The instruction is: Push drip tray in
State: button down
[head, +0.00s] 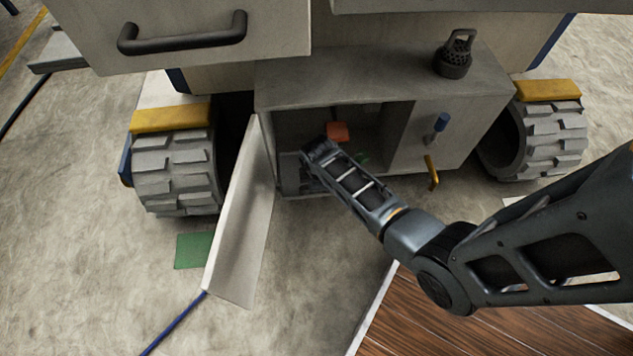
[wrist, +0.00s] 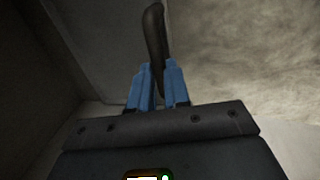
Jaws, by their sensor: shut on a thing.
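My gripper (wrist: 158,78) has its two blue fingers shut on a dark, curved handle (wrist: 154,35) that stands up between them. The handle is in front of a plain grey panel (wrist: 105,45) in the wrist view. In the head view my gripper (head: 318,152) is inside the open lower compartment of a grey cabinet (head: 340,82), at its left part. Its fingertips are hidden there. I cannot clearly make out a drip tray. A grey part (head: 290,172) shows at the compartment's lower left, partly behind my gripper.
The cabinet door (head: 240,220) hangs open to the left of the compartment. An orange-red block (head: 337,131) is inside. Chunky wheels (head: 174,170) stand to both sides.

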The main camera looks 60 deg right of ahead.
jog(key=w+d, duration=0.1)
jog(key=d, duration=0.1)
jog(key=w+d+b, duration=0.1)
jog(key=w, duration=0.1)
jog(key=w+d, duration=0.1)
jog(key=d, duration=0.1)
jog(key=shift+w+d, duration=0.25)
jog(key=shift+d, duration=0.1)
jog(key=shift+w+d, duration=0.15)
jog(key=shift+d, duration=0.05)
jog(key=c, duration=1.1)
grip_release()
